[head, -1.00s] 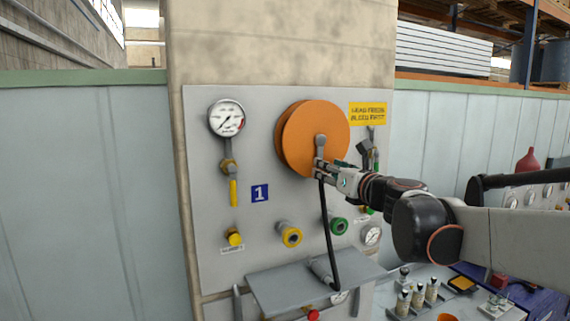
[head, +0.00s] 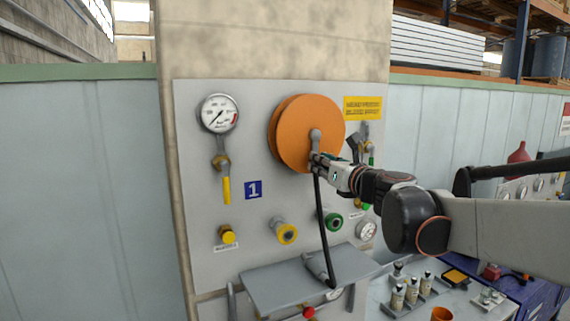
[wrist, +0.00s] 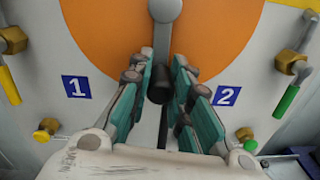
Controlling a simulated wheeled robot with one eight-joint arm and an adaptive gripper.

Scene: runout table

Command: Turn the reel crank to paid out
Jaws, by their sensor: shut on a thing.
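The orange reel (head: 296,128) is mounted on the grey wall panel. Its grey crank arm (head: 316,140) hangs down from the hub, and it also shows in the wrist view (wrist: 163,30). My gripper (head: 318,163) is at the lower end of the crank. In the wrist view, my gripper's teal-padded fingers (wrist: 160,82) stand either side of the dark crank knob (wrist: 159,85) and are shut on it. A black hose (head: 323,220) hangs below the reel and runs down to a nozzle above the grey shelf.
A pressure gauge (head: 219,113) and a yellow-handled valve (head: 226,185) are left of the reel. Yellow (head: 286,232) and green (head: 333,221) ports sit below it. A grey shelf (head: 300,284) juts out under the panel.

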